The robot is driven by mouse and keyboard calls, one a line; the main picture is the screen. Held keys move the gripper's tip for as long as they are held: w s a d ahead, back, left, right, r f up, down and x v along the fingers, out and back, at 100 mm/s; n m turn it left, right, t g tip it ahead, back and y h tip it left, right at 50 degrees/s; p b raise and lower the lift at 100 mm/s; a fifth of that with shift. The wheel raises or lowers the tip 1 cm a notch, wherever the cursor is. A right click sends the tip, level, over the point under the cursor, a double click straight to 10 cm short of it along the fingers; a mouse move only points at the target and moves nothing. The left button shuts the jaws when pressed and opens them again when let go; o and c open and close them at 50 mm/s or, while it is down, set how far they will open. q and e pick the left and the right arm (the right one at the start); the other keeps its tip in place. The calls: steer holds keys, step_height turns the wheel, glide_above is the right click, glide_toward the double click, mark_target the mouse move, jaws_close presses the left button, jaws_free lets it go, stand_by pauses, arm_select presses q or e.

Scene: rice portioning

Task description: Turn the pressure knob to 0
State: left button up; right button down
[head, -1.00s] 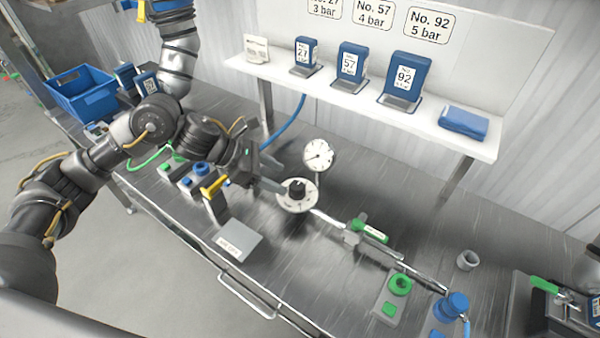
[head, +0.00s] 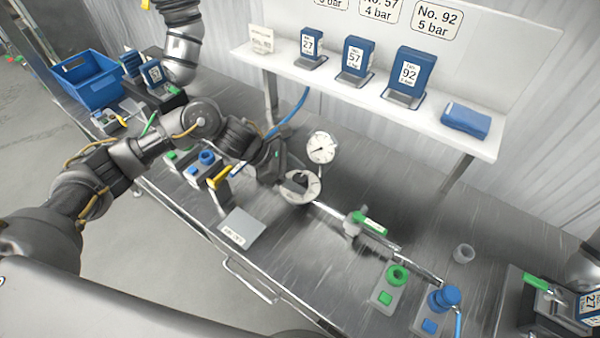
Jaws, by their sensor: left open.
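The pressure knob (head: 299,182) is a dark knob on a round white dial plate (head: 297,198) in the middle of the bench. My left gripper (head: 296,180) is open at the knob, with its fingers reaching over it from the upper left. The fingers hide part of the knob and the dial, so I cannot tell which mark the knob points to, nor whether the fingers touch it. A round white gauge (head: 322,147) stands just behind the dial; its needle is too small to read. My right gripper is not in view.
A pipe with a green-handled valve (head: 370,223) runs right from the dial. Green (head: 397,274) and blue (head: 443,299) fittings are at the right. A white shelf (head: 350,92) holds blue cartridges behind.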

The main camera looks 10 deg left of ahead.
arm_select(q)
steer(key=shift+w+d+f, duration=0.1)
steer(key=shift+d+f, duration=0.35)
steer(key=shift+f, duration=0.1)
steer(key=c, duration=1)
steer(key=shift+o, duration=0.2)
